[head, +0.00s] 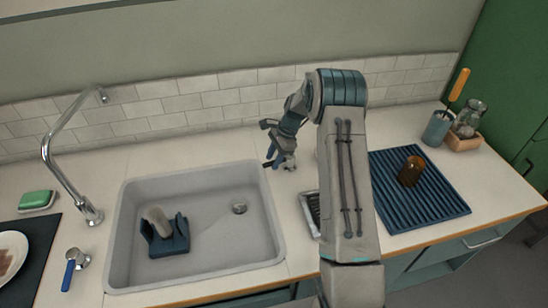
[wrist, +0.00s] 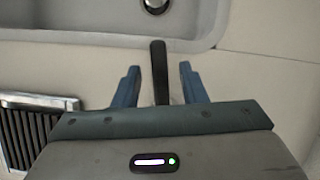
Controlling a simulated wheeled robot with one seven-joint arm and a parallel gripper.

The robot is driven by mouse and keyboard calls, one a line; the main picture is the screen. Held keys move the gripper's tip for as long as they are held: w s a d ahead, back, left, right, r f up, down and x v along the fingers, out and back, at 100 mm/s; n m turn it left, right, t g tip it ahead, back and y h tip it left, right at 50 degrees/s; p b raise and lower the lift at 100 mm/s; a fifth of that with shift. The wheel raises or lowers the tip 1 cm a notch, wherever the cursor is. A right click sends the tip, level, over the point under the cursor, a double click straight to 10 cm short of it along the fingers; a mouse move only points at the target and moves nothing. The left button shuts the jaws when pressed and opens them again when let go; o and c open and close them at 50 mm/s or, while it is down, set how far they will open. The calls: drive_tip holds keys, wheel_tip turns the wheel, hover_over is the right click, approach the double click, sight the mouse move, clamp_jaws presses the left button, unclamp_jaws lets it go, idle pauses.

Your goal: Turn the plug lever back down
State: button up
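The plug lever (wrist: 159,60) shows in the wrist view as a dark upright bar beside the sink's rim, its far end near the rim. Its near end is hidden under my gripper's body. My gripper (wrist: 160,67) is open, with one blue finger on each side of the lever and a visible gap on both sides. In the head view my gripper (head: 271,158) is low at the sink's right rim; the lever is hard to make out there. The sink (head: 195,260) has its round drain (head: 239,208) in view, also at the top of the wrist view (wrist: 156,5).
A blue holder (head: 168,243) with a pale object stands in the sink. A metal grate (wrist: 28,128) lies close by in the counter. A blue ribbed mat (head: 430,205) with a brown cup (head: 411,171) is right of my arm. The tap (head: 62,165) is at left.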

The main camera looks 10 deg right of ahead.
clamp_jaws()
drive_tip(key=shift+s+n, duration=0.15)
drive_tip(key=shift+n, duration=0.15)
drive_tip(key=shift+s+d+n+g+b, duration=0.25)
drive_tip(key=shift+s+n+g+b, duration=0.4)
drive_tip(key=shift+n, duration=0.55)
drive_tip(key=n, duration=0.2)
drive_tip(key=s+d+n+g+h+b, duration=0.1)
drive_tip(key=shift+s+n, duration=0.25)
drive_tip(key=shift+n, duration=0.15)
drive_tip(key=d+n, duration=0.1)
drive_tip(key=n, duration=0.1)
drive_tip(key=s+d+n+g+h+b, duration=0.1)
drive_tip(key=n, duration=0.1)
drive_tip(key=shift+s+h, duration=0.2)
drive_tip(key=shift+h, duration=0.1)
drive_tip(key=n, duration=0.1)
drive_tip(key=d+n, duration=0.1)
drive_tip(key=shift+s+d+n+h, duration=0.15)
drive_tip(key=shift+s+n+h, duration=0.05)
drive_tip(key=shift+n+h, duration=0.2)
drive_tip(key=shift+d+r+n+h+b, duration=0.1)
drive_tip(key=shift+d+n+h+b, duration=0.5)
drive_tip(key=shift+n, duration=0.6)
drive_tip(key=shift+d, duration=0.1)
